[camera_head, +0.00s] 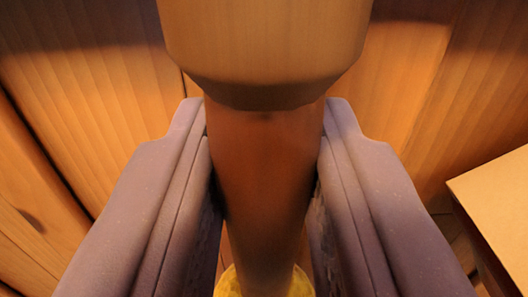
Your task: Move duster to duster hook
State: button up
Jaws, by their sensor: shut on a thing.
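The duster (264,165) fills the middle of the view. It has a wide pale wooden end at the top, a darker brown turned shaft below it, and a bit of yellow at the bottom edge. My gripper (265,150) has one grey finger on each side of the shaft, just below the wide end, and is shut on it. The fingers hide the sides of the shaft, and most of the yellow part is cut off or hidden. No duster hook shows in this view.
Orange-brown wooden boards (95,120) with dark seams stand behind the duster on both sides. A pale wooden block or ledge (500,200) with a dark side is at the right edge. How far off these are is hard to tell.

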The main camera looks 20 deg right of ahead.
jog(key=o, duration=1)
jog(key=shift+o, duration=0.2)
